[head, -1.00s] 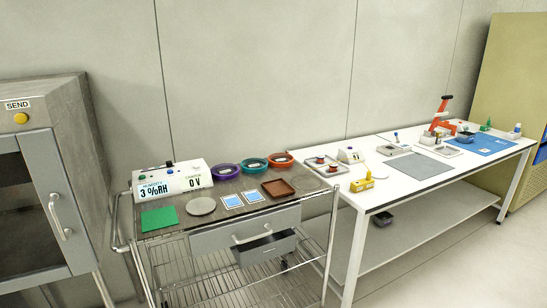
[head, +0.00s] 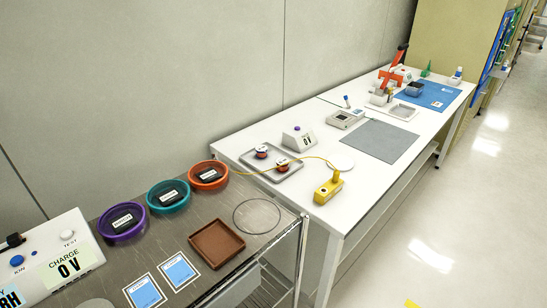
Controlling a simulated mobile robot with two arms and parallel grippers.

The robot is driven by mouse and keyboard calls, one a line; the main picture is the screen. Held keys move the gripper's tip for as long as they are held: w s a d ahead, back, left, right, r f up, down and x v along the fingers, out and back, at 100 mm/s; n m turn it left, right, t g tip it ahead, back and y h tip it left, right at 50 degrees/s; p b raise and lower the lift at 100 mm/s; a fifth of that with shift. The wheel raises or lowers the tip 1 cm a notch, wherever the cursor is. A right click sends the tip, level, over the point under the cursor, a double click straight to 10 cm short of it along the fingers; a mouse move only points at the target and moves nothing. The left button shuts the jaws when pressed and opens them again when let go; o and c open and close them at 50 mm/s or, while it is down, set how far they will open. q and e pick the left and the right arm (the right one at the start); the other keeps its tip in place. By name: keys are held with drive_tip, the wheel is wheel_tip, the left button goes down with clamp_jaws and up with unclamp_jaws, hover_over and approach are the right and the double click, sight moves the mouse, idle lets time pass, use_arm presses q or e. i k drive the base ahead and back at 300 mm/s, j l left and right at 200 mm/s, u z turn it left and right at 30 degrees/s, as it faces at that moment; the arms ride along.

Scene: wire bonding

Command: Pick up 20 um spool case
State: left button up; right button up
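Three round bowls stand in a row at the back of the metal cart in the head view: a purple bowl (head: 104,232), a teal bowl (head: 152,204) and an orange bowl (head: 195,180). Each holds a small black case with a white label: one in purple (head: 122,223), one in teal (head: 172,197), one in orange (head: 208,175). The labels are too small to read, so I cannot tell which case is the 20 um one. Neither of my grippers is in view.
On the cart (head: 135,260) are a brown square tray (head: 217,244), two blue-and-white cards (head: 145,292), a thin ring outline (head: 257,216) and a charge meter (head: 62,250). A white bench (head: 240,145) beyond holds a grey tray (head: 290,172) with two spools and a yellow device (head: 328,190).

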sight(285, 169)
drive_tip(key=i+j, duration=0.15)
drive_tip(key=u, duration=0.85)
drive_tip(key=l+u, duration=0.35)
drive_tip(key=k+l+u, duration=0.15)
drive_tip(key=l+u, duration=0.15)
drive_tip(key=l, duration=0.15)
drive_tip(key=k+l+u, duration=0.15)
drive_tip(key=l+u, duration=0.2)
drive_tip(key=k+l+u, duration=0.2)
drive_tip(key=l+u, duration=0.15)
drive_tip(key=k+l+u, duration=0.2)
drive_tip(key=l+u, duration=0.15)
